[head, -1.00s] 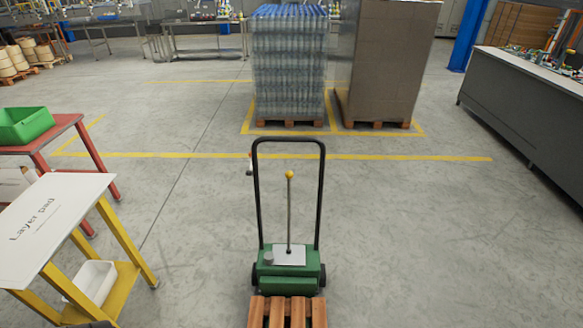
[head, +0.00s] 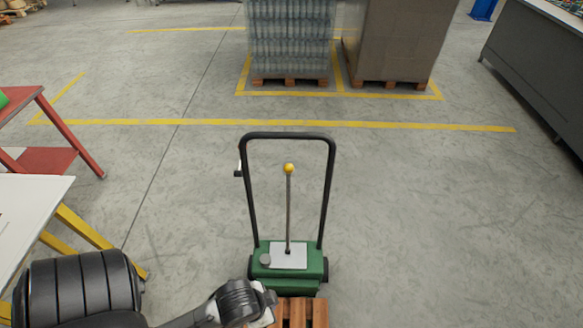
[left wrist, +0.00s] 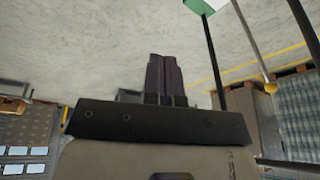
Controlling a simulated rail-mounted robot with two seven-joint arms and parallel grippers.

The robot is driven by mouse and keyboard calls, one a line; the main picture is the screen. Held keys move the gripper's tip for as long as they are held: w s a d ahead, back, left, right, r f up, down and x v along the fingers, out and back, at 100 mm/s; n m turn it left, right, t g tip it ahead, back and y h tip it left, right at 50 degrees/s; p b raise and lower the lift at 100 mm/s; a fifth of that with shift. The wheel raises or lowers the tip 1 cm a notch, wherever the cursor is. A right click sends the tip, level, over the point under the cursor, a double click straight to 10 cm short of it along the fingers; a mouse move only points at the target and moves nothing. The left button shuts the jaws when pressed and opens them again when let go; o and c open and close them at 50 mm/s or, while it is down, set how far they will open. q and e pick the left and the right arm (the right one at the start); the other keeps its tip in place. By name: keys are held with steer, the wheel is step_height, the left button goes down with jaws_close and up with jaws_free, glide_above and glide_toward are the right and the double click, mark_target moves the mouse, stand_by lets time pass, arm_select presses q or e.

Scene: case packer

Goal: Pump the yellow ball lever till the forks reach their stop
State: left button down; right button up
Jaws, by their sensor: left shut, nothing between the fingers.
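The yellow ball (head: 289,168) tops a thin upright lever (head: 288,215) on a green lift truck (head: 264,272) with a black hoop handle (head: 331,190). In the left wrist view the ball (left wrist: 271,88) and lever (left wrist: 249,42) show at the right. My left gripper (left wrist: 166,56) is shut and empty, its dark fingers together, apart from the ball. In the head view my left arm reaches in from the bottom left, its wrist low beside the truck's front. The forks are hidden at the wooden pallet (head: 318,312). My right gripper is out of view.
A white-topped stand with yellow legs (head: 88,240) and a red table (head: 72,130) stand at the left. Bottle stack (head: 290,45) and brown carton stack (head: 398,40) stand on pallets behind. A grey counter (head: 535,60) is at the right.

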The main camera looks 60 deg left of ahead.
arm_select(q)
steer(key=w+a+f+n+t+y+b, duration=0.1)
steer(key=w+a+f+n+y+b, duration=0.2)
steer(key=w+a+f+b, duration=0.3)
steer(key=w+a+f+n+t+y+b, duration=0.1)
steer(key=w+a+f+n+y+b, duration=0.3)
steer(key=w, duration=0.4)
steer(key=w+a+r+n+g+y+b, duration=0.1)
steer(key=w+a+r+n+y+b, duration=0.1)
steer(key=w+a+n+y+b, duration=0.6)
steer(key=w+a+b, duration=0.5)
steer(key=w+a, duration=0.2)
steer(key=a, duration=0.2)
steer(key=shift+n, duration=0.4)
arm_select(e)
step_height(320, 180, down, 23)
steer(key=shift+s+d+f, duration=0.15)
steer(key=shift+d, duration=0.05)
arm_select(q)
steer(key=shift+a+f, duration=0.1)
